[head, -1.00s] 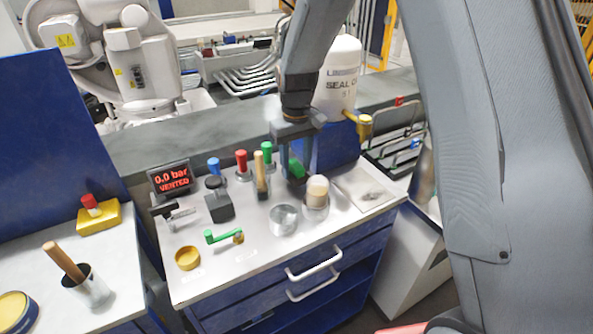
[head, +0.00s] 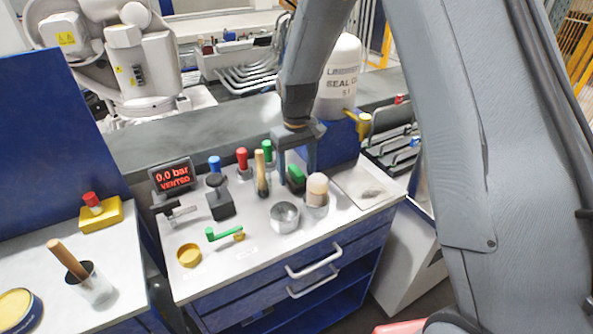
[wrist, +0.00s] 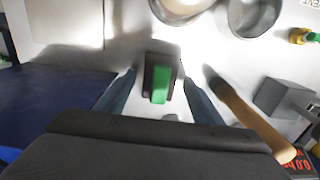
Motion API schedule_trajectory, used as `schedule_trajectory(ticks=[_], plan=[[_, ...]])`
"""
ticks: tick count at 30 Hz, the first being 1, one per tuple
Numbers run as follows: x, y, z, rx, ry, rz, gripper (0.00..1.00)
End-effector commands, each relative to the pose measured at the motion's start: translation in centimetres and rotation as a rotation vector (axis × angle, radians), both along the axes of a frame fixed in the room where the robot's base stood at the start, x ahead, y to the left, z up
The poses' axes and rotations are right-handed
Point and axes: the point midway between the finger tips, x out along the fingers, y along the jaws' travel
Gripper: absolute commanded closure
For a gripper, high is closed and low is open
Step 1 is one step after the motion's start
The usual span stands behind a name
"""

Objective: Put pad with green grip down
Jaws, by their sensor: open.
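The pad with green grip (head: 296,177) stands on the white bench top, behind the metal cup with the beige knob. In the wrist view the pad with green grip (wrist: 160,82) shows as a dark block with a green bar, between my two fingers and apart from both. My gripper (head: 297,168) is open, pointing down over the pad. Its fingers also show in the wrist view (wrist: 158,88), spread on either side of the pad.
A wooden-handled brush (head: 261,172) stands just left of my gripper. Red, blue and green-topped items (head: 242,160) stand near it. An open metal cup (head: 285,217) and a beige-topped cup (head: 317,190) are in front. A flat plate (head: 368,187) lies right.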

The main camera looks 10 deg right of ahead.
Motion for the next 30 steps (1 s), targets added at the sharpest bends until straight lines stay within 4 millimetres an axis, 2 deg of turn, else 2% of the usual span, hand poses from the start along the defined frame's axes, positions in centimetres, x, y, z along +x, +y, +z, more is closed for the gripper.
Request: schedule_trajectory(ticks=[5, 15, 19, 24, 30], plan=[[0.2, 0.0, 1.6, 0.001, -0.004, 0.0, 0.39], [0.2, 0.0, 8.2, 0.001, -0.006, 0.0, 0.39], [0.1, 0.0, 10.3, 0.0, -0.003, 0.0, 0.39], [0.1, 0.0, 11.8, 0.001, -0.002, 0.0, 0.39], [0.0, 0.0, 12.3, 0.0, 0.0, 0.0, 0.39]])
